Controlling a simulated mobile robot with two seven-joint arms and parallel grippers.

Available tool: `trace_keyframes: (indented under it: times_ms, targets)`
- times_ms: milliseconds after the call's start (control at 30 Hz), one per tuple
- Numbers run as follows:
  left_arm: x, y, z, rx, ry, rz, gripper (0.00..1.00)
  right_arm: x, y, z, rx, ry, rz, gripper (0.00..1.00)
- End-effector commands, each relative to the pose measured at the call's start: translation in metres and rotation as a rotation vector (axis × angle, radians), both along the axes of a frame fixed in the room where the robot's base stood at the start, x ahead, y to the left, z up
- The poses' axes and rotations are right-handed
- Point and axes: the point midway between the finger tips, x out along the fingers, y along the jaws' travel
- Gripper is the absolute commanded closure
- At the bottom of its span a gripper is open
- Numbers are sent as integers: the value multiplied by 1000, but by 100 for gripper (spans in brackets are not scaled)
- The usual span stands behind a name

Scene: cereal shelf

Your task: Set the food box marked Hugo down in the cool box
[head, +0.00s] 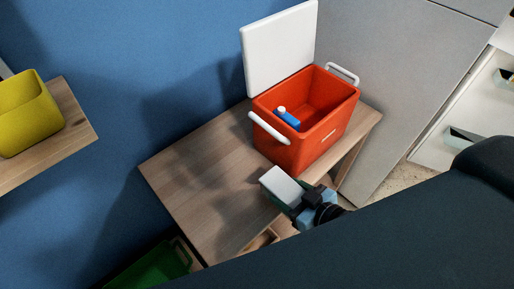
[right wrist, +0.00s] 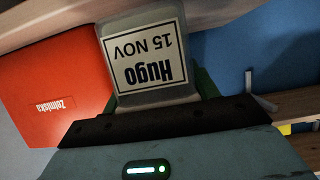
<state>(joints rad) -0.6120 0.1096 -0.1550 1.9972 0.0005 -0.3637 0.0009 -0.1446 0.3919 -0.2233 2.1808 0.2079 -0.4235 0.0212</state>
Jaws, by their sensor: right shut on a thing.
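The food box (head: 281,184) has a pale lid and is held by my right gripper (head: 305,204) in front of the cool box, over the table's right front part. In the right wrist view the food box (right wrist: 148,62) shows its label, "Hugo 15 NOV", upside down. My right gripper is shut on it. The cool box (head: 285,155) is orange-red, with its white lid (head: 280,48) standing open. A blue bottle with a white cap (head: 288,117) is inside at the left. The cool box (right wrist: 45,85) also shows at the left of the right wrist view. My left gripper is out of view.
The cool box stands on a wooden table (head: 195,170) with bare room at its left. White handles (head: 268,128) stick out at the box's sides. A yellow bin (head: 25,115) sits on a shelf at far left. A green crate (head: 155,270) is low at the front.

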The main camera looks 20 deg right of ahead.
Motion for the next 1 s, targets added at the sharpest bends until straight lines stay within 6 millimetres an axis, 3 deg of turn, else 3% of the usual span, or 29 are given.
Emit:
trace_keyframes:
  times_ms: [100,600,733,1000]
  targets:
    - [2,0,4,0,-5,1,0,28,11,6,4,-12,-2,74]
    - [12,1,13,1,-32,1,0,128,52,5,3,-7,0,74]
    - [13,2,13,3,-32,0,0,140,58,3,2,-6,0,74]
    - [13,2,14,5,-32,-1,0,147,60,3,1,-6,0,74]
